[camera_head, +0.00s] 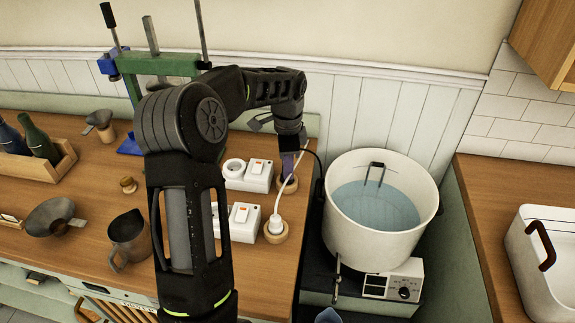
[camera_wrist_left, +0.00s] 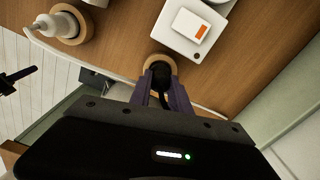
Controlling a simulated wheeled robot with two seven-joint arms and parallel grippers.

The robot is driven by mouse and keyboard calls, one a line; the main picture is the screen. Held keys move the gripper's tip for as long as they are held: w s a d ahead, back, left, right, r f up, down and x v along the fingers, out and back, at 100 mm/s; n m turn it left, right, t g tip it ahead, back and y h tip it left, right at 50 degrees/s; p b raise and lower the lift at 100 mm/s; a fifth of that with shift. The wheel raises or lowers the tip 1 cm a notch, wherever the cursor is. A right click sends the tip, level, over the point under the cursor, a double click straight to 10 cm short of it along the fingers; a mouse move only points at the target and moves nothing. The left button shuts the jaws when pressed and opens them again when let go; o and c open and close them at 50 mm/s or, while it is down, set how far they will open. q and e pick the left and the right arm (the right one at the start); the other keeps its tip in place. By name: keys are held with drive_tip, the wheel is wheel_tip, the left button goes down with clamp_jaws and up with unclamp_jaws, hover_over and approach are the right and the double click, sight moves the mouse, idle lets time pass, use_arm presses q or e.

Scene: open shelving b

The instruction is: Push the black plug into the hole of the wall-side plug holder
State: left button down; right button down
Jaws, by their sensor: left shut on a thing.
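My left gripper (camera_head: 288,172) points down at the wall-side plug holder (camera_head: 291,188), a round wooden piece on the counter beside the back switch socket. In the left wrist view the gripper's purple fingers (camera_wrist_left: 163,92) are shut on the black plug (camera_wrist_left: 162,74). The plug overlaps the wooden holder (camera_wrist_left: 158,58), whose rim shows around and beyond it. I cannot tell how deep the plug sits, as the fingers hide its lower part and the hole. A black cable (camera_head: 318,168) curves right from there. My right gripper is not in view.
A white plug (camera_head: 275,224) stands in a nearer wooden holder (camera_head: 276,238). White sockets (camera_head: 248,178) with orange switches sit left of the holders. A white pot of water (camera_head: 340,225) stands close on the right. A green press frame (camera_head: 160,65) is behind my arm.

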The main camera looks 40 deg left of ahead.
use_arm(q)
drive_tip(key=shift+f, duration=0.55)
idle(1.3)
drive_tip(key=c, duration=1.1)
unclamp_jaws()
drive_tip(key=shift+c, duration=0.2)
drive_tip(key=shift+o, duration=0.2)
drive_tip(key=shift+o, duration=1.4)
drive_tip(key=shift+r+p, duration=2.5)
drive_tip(key=shift+r, duration=1.05)
